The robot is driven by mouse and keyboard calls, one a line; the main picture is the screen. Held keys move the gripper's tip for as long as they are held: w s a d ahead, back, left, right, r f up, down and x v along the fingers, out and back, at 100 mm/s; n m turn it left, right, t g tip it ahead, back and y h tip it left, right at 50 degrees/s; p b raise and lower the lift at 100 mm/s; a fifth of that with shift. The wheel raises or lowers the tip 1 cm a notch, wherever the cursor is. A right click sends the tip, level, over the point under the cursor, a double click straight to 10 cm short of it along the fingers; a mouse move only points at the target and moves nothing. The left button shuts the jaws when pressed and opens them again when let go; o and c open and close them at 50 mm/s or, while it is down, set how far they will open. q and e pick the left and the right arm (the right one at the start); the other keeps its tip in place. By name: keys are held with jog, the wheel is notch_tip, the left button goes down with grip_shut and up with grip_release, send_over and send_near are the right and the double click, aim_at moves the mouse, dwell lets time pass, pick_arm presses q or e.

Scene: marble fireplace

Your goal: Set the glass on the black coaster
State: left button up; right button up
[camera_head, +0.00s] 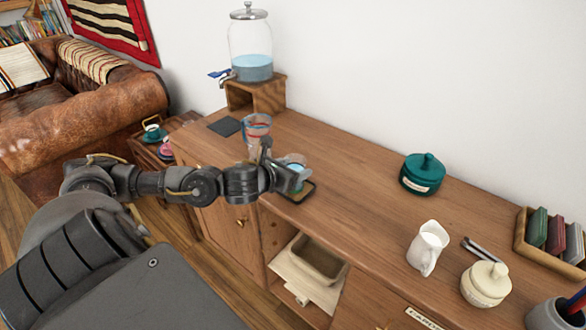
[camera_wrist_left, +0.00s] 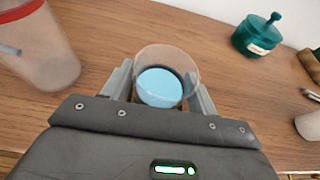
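A clear glass with blue liquid (camera_head: 297,160) is at my left gripper (camera_head: 290,172), partly hidden by it in the head view. In the left wrist view the glass (camera_wrist_left: 165,78) sits between the two fingers of the left gripper (camera_wrist_left: 162,92), which press against its sides. A black-rimmed, square piece (camera_head: 302,197) lies just below the glass near the counter's front edge; whether the glass touches it I cannot tell. A flat black square like a coaster (camera_head: 224,126) lies bare on the counter at the left end. My right gripper is not in view.
A clear cup with a red band (camera_head: 257,128) stands close behind the left gripper, also in the wrist view (camera_wrist_left: 40,50). A water dispenser (camera_head: 250,50) stands on a wooden stand behind. A green jar (camera_head: 422,174) and white pitcher (camera_head: 428,247) are right. The counter's middle is clear.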

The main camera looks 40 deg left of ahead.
pick_arm(q)
jog(key=shift+o, duration=1.3)
jog(key=shift+f, duration=0.3)
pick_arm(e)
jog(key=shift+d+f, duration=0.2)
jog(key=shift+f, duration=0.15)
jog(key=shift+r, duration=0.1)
pick_arm(q)
jog(key=shift+s+r, duration=0.1)
jog(key=shift+s, duration=0.1)
jog(key=v, duration=0.5)
jog(key=shift+s+a+b, duration=0.15)
jog(key=shift+s+b, duration=0.25)
jog(key=s+d+r+p, duration=0.1)
jog(key=s+r+p, duration=0.2)
jog(key=p, duration=0.6)
jog(key=shift+p+v, duration=0.35)
jog(key=shift+v, duration=0.75)
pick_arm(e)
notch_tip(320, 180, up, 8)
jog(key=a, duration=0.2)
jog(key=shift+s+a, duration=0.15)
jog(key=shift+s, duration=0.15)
